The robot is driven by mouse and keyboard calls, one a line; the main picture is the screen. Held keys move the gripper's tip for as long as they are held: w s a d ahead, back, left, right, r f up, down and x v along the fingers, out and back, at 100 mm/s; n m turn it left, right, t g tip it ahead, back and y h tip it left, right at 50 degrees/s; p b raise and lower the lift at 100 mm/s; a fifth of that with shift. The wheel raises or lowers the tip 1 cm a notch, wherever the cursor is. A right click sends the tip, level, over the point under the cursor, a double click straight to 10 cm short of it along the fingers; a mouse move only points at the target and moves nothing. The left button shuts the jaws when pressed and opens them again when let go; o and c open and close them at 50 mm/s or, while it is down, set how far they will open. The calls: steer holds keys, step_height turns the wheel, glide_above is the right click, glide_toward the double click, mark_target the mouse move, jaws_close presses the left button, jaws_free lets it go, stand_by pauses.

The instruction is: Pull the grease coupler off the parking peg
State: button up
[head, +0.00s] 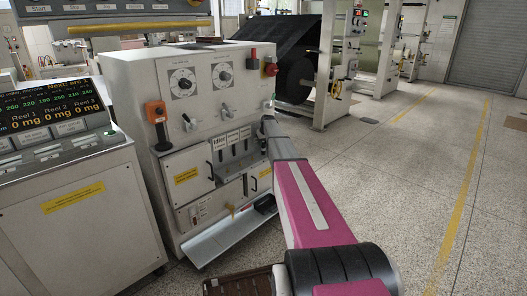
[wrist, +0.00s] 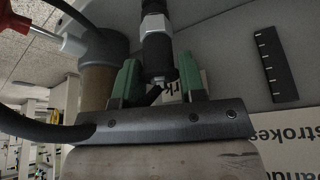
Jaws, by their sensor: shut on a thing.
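In the wrist view, the grease coupler (wrist: 156,48) is a dark cylinder with a silver hex collar, hanging between the two green fingers of my gripper (wrist: 158,82). My gripper is shut on its lower part. I cannot make out the parking peg or tell whether the coupler still sits on it. In the head view, my magenta arm reaches to the right edge of the light grey cabinet (head: 130,85). My gripper and the coupler are hidden there behind the arm.
In the wrist view, a tan cylinder with a grey top (wrist: 96,84), a black hose (wrist: 38,131) and a red-handled lever (wrist: 22,24) are close on the left. A printed card (wrist: 285,140) is at right. In the head view, a metal tray (head: 225,240) juts from the cabinet; the floor at right is clear.

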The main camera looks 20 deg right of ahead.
steer(key=shift+r, duration=1.55)
